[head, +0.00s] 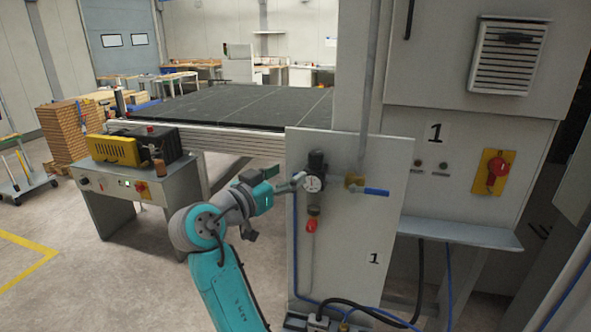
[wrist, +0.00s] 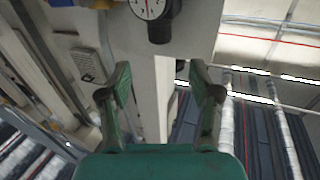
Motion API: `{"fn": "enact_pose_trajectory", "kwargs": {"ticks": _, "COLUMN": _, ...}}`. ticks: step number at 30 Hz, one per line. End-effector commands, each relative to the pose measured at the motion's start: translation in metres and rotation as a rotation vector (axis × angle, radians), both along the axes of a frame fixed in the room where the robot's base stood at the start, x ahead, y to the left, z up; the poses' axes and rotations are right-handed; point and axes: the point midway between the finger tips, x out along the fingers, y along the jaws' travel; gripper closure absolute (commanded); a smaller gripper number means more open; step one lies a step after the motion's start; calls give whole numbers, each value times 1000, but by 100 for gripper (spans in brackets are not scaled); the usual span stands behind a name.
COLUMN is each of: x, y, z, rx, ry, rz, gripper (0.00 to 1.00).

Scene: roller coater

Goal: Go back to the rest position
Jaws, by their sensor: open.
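My arm shows in teal and grey in the head view, reaching up in front of the grey panel marked 1. My gripper (head: 297,182) is beside the pressure gauge (head: 312,184) on that panel; whether it touches cannot be told there. In the wrist view my gripper (wrist: 160,84) has its two green fingers spread apart with nothing between them. The gauge (wrist: 150,8) is at the top edge of that view, beyond the fingertips. A blue-handled valve (head: 372,191) sits right of the gauge, and a red-ended part (head: 311,224) hangs below it.
The panel (head: 345,265) and large cabinet (head: 450,185) stand to the right. A bench (head: 130,184) with a yellow box (head: 115,151) is at left. A long dark table (head: 235,104) lies behind. Hoses (head: 365,309) run low by the panel. Floor at lower left is clear.

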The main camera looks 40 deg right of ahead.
Motion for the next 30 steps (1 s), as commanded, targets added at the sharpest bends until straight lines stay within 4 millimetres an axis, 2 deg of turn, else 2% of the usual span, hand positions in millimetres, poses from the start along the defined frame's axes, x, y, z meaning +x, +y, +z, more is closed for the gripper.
{"fn": "enact_pose_trajectory", "kwargs": {"ticks": 4, "x": -2, "y": 6, "z": 0, "rx": 0, "ry": 1, "rz": -1, "gripper": 36}}
{"fn": "enact_pose_trajectory", "kwargs": {"ticks": 22, "x": -2, "y": 7, "z": -5, "rx": -4, "ry": 9, "rz": 8, "gripper": 36}}
{"fn": "enact_pose_trajectory", "kwargs": {"ticks": 26, "x": 1, "y": 8, "z": -31, "rx": -27, "ry": 58, "rz": 61, "gripper": 36}}
{"fn": "enact_pose_trajectory", "kwargs": {"ticks": 30, "x": 4, "y": 12, "z": -82, "rx": -67, "ry": 148, "rz": 176, "gripper": 36}}
